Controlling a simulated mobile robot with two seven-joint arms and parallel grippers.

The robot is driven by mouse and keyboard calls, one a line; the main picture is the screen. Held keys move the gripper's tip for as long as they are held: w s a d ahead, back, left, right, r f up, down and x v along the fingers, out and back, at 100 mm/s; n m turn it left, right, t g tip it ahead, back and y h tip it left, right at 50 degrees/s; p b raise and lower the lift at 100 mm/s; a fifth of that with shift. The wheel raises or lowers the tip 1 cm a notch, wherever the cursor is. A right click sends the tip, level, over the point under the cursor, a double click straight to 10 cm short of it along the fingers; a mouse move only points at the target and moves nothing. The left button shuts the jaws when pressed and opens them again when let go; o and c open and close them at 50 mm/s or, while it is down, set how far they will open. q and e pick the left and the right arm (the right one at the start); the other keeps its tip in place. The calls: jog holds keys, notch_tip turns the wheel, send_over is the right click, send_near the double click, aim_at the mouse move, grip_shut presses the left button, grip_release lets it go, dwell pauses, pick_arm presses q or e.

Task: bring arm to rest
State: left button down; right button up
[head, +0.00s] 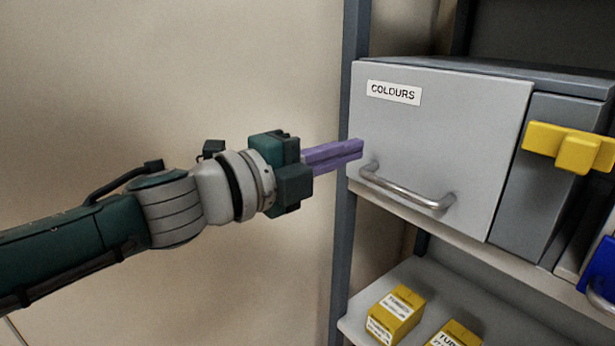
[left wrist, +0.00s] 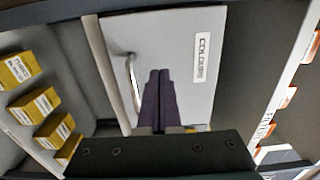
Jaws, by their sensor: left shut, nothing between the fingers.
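My left gripper (head: 358,148) reaches in from the left in the head view, with its purple fingers together and empty. Its fingertips are in front of the left part of a grey cabinet door labelled COLOURS (head: 440,130). A curved metal handle (head: 408,190) is on the door, just below and right of the fingertips. In the left wrist view the shut fingers (left wrist: 160,80) point at the door (left wrist: 195,90), with the handle (left wrist: 132,80) to their left. I cannot tell whether the fingers touch the door. The door looks shut. My right gripper is not in view.
The cabinet stands on a shelf with a dark upright post (head: 350,120) at its left. A yellow T-shaped handle (head: 575,148) and a blue object (head: 602,268) are at the right. Yellow boxes (head: 396,314) stand on the shelf below. Plain wall and free room lie left of the post.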

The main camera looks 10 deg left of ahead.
pick_arm(q)
jog(key=s+a+r+n+y+p, duration=0.6)
jog(key=s+a+n+y+p, duration=0.5)
jog(key=n, duration=0.4)
jog(key=s+a+r+n+g+p, duration=0.1)
jog(key=s+n+g+p, duration=0.35)
jog(key=s, duration=0.65)
jog(key=s+r+n+g+p, duration=0.2)
jog(key=s+n+g+p, duration=0.3)
jog(key=s, duration=0.6)
notch_tip(320, 180, up, 36)
jog(key=g+p, duration=0.1)
jog(key=p, duration=3.6)
jog(key=shift+s+a+r+m+p, duration=0.15)
jog(key=shift+r+m+p, duration=0.05)
jog(key=shift+m+p, duration=0.25)
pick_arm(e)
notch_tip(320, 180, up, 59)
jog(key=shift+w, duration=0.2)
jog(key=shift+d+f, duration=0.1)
